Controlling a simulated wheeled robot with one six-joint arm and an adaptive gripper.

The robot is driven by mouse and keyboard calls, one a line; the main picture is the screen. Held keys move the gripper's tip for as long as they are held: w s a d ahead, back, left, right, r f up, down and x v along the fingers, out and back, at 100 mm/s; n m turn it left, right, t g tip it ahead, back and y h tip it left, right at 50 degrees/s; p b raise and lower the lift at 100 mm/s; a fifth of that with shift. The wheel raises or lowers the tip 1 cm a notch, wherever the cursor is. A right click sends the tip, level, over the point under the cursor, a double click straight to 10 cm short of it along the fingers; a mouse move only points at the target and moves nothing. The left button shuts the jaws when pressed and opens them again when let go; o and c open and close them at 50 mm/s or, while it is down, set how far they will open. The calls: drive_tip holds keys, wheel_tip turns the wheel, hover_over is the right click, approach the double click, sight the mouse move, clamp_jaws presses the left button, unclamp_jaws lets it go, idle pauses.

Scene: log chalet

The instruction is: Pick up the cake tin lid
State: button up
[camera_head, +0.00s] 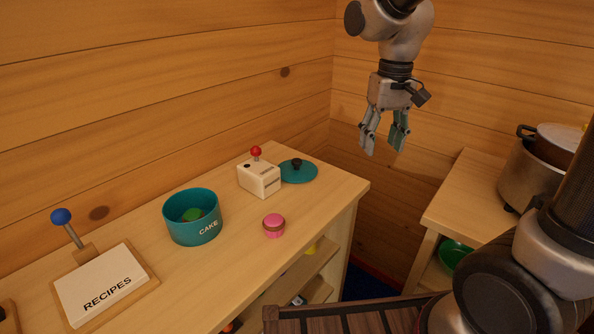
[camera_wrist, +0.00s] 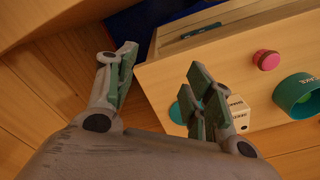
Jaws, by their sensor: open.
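The cake tin lid (camera_head: 298,171) is a flat teal disc with a dark knob, lying on the wooden counter behind and right of a small white box. In the wrist view the lid (camera_wrist: 176,112) shows only partly, behind one finger. The open teal cake tin (camera_head: 192,219), marked CAKE, stands further left on the counter with something green inside; it also shows in the wrist view (camera_wrist: 299,97). My gripper (camera_head: 383,148) is open and empty, raised in the air to the right of the lid, beyond the counter's right end.
The white box (camera_head: 259,179) with a red-knobbed lever stands right beside the lid. A pink round container (camera_head: 273,226) sits near the counter's front edge. A pot (camera_head: 535,165) stands on the right counter. Log walls close the back.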

sight(297, 160)
drive_tip(key=w+a+f+m, duration=0.1)
drive_tip(key=w+a+f, duration=0.1)
drive_tip(key=w+a, duration=0.2)
drive_tip(key=w+a+f+m, duration=0.2)
drive_tip(key=w+a+f, duration=0.1)
drive_tip(key=a, duration=0.3)
drive_tip(key=w+a+f+m, duration=0.2)
drive_tip(key=w+a, duration=0.3)
drive_tip(key=w, duration=0.1)
drive_tip(key=shift+a+f+g, duration=0.2)
drive_tip(key=shift+a+g, duration=0.05)
drive_tip(key=shift+g, duration=0.15)
drive_tip(key=w+a+m, duration=0.1)
drive_tip(key=m, duration=0.1)
drive_tip(key=w+a+m, duration=0.1)
drive_tip(key=shift+w+r+m+t, duration=0.2)
drive_tip(key=shift+m+t, duration=0.1)
drive_tip(key=shift+m, duration=0.1)
drive_tip(key=shift+w+a+r+m, duration=0.1)
drive_tip(key=shift+w+m, duration=0.05)
drive_tip(key=shift+m, duration=0.25)
drive_tip(key=shift+f, duration=0.2)
wheel_tip(297, 160, down, 7)
drive_tip(key=shift+f, duration=0.15)
clamp_jaws()
